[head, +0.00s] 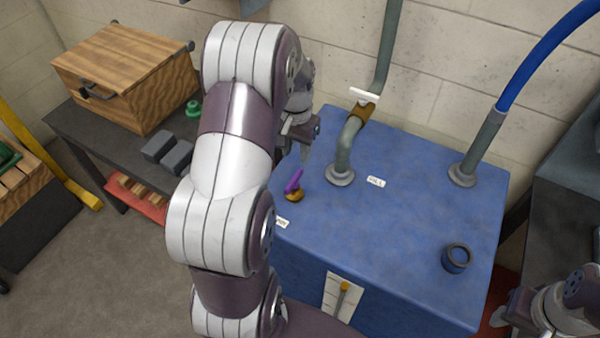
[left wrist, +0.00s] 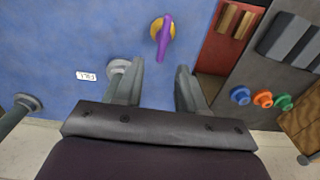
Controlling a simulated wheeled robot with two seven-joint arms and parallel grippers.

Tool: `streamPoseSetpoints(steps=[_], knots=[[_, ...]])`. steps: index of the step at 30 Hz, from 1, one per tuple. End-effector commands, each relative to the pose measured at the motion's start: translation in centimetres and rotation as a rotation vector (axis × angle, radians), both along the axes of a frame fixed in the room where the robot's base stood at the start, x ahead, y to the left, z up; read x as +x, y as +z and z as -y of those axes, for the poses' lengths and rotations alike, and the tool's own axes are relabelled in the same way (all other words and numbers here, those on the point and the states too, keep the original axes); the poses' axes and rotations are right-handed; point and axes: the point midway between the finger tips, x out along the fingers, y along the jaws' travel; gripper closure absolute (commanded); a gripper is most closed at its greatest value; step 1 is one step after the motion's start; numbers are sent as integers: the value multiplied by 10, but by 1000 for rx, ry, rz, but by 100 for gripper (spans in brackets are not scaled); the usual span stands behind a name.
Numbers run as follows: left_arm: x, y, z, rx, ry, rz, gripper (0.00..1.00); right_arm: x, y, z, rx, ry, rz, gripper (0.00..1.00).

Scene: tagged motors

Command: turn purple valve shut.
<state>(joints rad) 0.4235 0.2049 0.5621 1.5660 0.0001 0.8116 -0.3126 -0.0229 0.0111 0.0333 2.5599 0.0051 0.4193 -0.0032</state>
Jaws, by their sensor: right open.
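The purple valve (head: 293,182) has a purple lever on a brass-yellow body and sits on top of the blue tank (head: 400,230), near its left side. In the left wrist view the purple lever (left wrist: 165,38) lies just beyond the fingertips, roughly in line with the gap. My left gripper (head: 304,140) is above the tank, behind the valve in the head view, and not touching it. Its two fingers (left wrist: 160,78) are apart with nothing between them. My right gripper (head: 503,318) is at the lower right corner, partly cut off, away from the valve.
A grey pipe (head: 344,150) with a white-handled valve rises behind the purple valve. A blue hose (head: 540,50) joins the tank at the right. A dark ring (head: 457,258) lies on the tank. A wooden box (head: 125,75) stands on the left bench.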

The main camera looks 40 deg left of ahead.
Motion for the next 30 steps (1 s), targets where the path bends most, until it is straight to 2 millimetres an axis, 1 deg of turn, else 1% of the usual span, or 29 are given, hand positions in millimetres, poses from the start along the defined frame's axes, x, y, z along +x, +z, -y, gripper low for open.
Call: streamPoseSetpoints(steps=[1,6,9,12,16,23,24,26,27,30], knots=[[-1,-13,0,-3,0,-6,60,0,1,0,0,0,0,57],[-1,-57,0,-1,0,-4,60,0,3,0,0,0,0,57],[-2,-77,0,0,0,-2,60,0,3,0,0,0,0,57],[-1,-91,0,0,0,0,60,0,4,0,0,0,0,57],[-1,-98,0,1,0,3,60,0,4,0,0,0,0,57],[-1,-99,0,1,0,3,60,0,4,0,0,0,0,57],[-1,-99,0,1,0,3,73,0,4,0,0,0,0,57],[-1,-99,0,1,0,3,93,0,4,0,0,0,0,57],[0,-99,0,1,0,3,100,0,4,0,0,0,0,57],[0,-99,0,1,0,4,100,0,4,0,0,0,0,57]])
